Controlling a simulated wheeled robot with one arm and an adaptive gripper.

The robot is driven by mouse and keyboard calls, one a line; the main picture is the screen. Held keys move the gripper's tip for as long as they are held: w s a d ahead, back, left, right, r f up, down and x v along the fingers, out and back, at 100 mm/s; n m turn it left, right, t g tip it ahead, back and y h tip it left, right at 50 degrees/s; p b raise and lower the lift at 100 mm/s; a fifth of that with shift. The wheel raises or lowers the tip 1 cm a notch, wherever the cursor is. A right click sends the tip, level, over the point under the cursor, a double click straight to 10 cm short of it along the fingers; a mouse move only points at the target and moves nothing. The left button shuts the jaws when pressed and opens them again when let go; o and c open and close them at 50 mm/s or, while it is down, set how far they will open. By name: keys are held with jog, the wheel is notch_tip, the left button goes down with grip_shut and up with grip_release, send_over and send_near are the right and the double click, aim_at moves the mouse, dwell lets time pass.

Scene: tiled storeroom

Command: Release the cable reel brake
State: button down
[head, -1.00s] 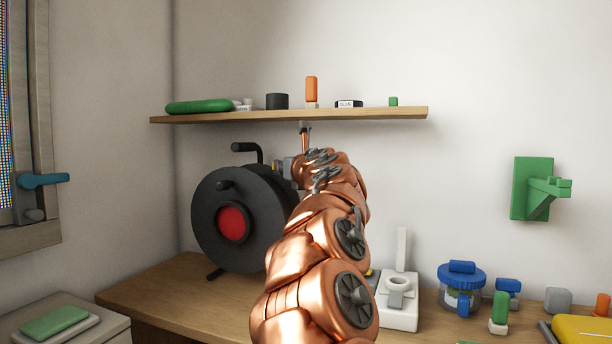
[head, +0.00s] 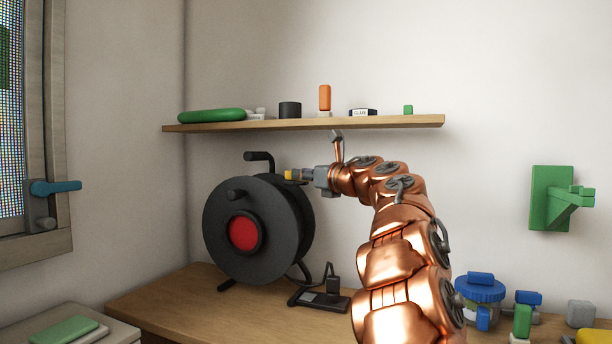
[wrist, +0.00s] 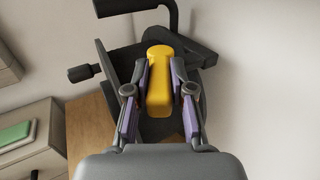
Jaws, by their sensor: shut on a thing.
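The black cable reel (head: 222,236) with a red hub (head: 243,232) stands on the wooden bench. A yellow brake lever (wrist: 159,80) sits at the reel's upper right side, and its tip also shows in the head view (head: 291,175). My gripper (wrist: 159,88) has its two fingers on either side of the yellow lever and is shut on it. In the head view my gripper (head: 308,175) reaches the lever from the right. The lever's base is partly hidden behind the fingers and reel frame.
A wooden shelf (head: 300,124) with small items runs above the reel and arm. A black plug and power strip (head: 320,300) lie on the bench (head: 180,305) right of the reel. A blue-lidded jar (head: 480,290) stands farther right. A green bracket (head: 550,198) is on the wall.

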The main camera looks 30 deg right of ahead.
jog(key=shift+a, duration=0.1)
jog(key=c, duration=1)
grip_release()
jog(key=shift+s, duration=0.1)
jog(key=shift+s+d, duration=0.25)
jog(key=shift+s, duration=0.35)
jog(key=s, duration=1)
jog(key=shift+s+d, duration=0.25)
jog(key=shift+d, duration=0.15)
